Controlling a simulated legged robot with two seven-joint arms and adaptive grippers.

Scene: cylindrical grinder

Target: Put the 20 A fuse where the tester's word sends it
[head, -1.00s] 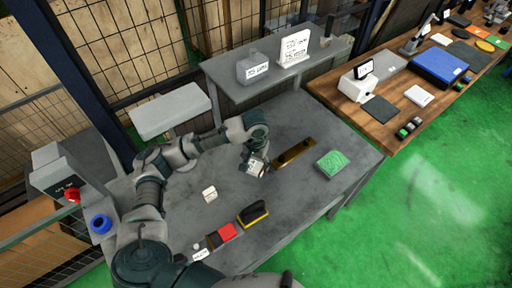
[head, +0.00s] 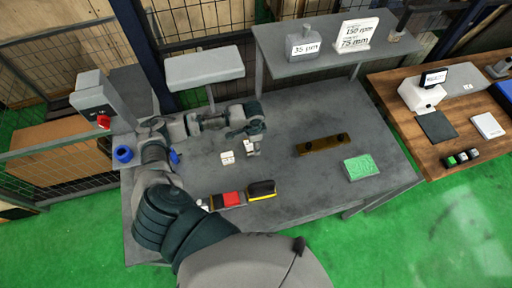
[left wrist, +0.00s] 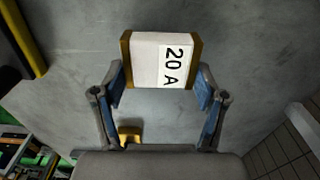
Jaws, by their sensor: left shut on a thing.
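My left gripper (head: 252,147) is over the grey table, left of a brown bar. The fuse sits between the two fingertips. A second small white block (head: 227,157) lies on the table just left of the gripper; its marking is too small to read. A white device with a dark screen (head: 420,90) stands on the wooden bench at the right; its screen text is unreadable. My right gripper is not in view.
The brown bar (head: 322,145) with dark knobs and a green block (head: 361,168) lie on the table to the right. A raised grey shelf (head: 320,66) carries labelled blocks.

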